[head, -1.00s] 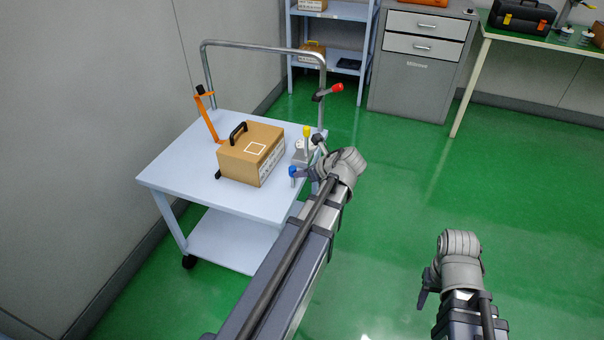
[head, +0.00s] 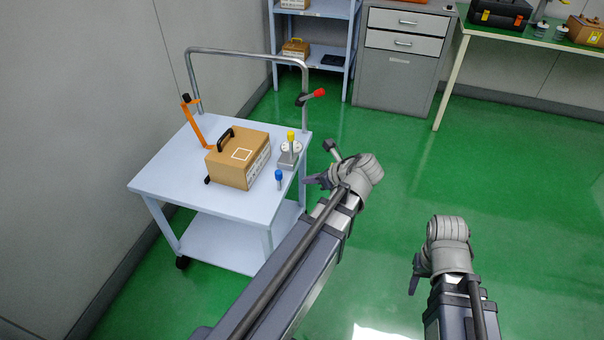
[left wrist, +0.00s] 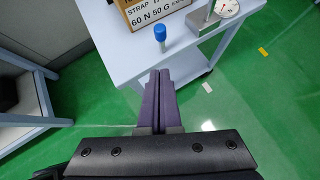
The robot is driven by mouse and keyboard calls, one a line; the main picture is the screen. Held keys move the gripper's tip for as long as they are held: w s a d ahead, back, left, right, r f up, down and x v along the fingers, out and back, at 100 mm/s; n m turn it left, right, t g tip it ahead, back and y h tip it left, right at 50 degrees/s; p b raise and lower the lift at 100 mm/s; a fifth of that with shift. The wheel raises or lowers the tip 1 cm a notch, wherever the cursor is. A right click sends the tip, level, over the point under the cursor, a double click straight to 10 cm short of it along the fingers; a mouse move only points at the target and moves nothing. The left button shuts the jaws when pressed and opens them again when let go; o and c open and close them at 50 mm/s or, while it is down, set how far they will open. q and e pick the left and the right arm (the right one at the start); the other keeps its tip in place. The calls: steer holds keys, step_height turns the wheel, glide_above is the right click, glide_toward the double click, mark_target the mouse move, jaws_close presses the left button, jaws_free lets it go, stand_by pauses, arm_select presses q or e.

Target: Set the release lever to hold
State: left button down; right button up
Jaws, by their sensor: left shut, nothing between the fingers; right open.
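A white cart (head: 160,180) stands at the left. A lever with a red tip (head: 318,93) sits on its rail post, and a yellow-topped lever (head: 291,138) stands by a small gauge unit. A blue-topped peg (head: 279,176) stands near the cart's front right corner. I cannot tell by label which is the release lever. My left gripper (head: 308,181) is shut and empty, just right of the peg and apart from it. In the left wrist view its closed fingers (left wrist: 160,75) point toward the blue peg (left wrist: 160,34). My right gripper (head: 413,289) is open over the floor.
A cardboard box (head: 237,160) with a black handle sits on the cart, beside an orange arm (head: 194,125). A grey drawer cabinet (head: 396,77), a shelf (head: 318,45) and a green-topped table (head: 535,36) stand behind. The green floor at right is clear.

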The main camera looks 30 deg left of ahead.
arm_select(q)
steer(key=shift+s+d+r+p, duration=0.1)
steer(key=shift+d+r+p, duration=0.2)
steer(key=shift+d+r, duration=0.2)
steer(key=s+d+f+n+g+h, duration=0.1)
steer(key=s+d+f+n+h, duration=0.15)
steer(key=s+d+n, duration=0.4)
steer(key=s+d+f+n+h, duration=0.1)
steer(key=d+f+n+h, duration=0.2)
steer(key=d, duration=0.7)
steer(key=s+d+f+n+g+h, duration=0.1)
steer(key=s+d+f+n+h, duration=0.15)
steer(key=d+n, duration=0.5)
step_height(320, 180, up, 18)
steer(key=s+d+p, duration=0.1)
steer(key=p, duration=1.6)
steer(key=shift+s, duration=0.15)
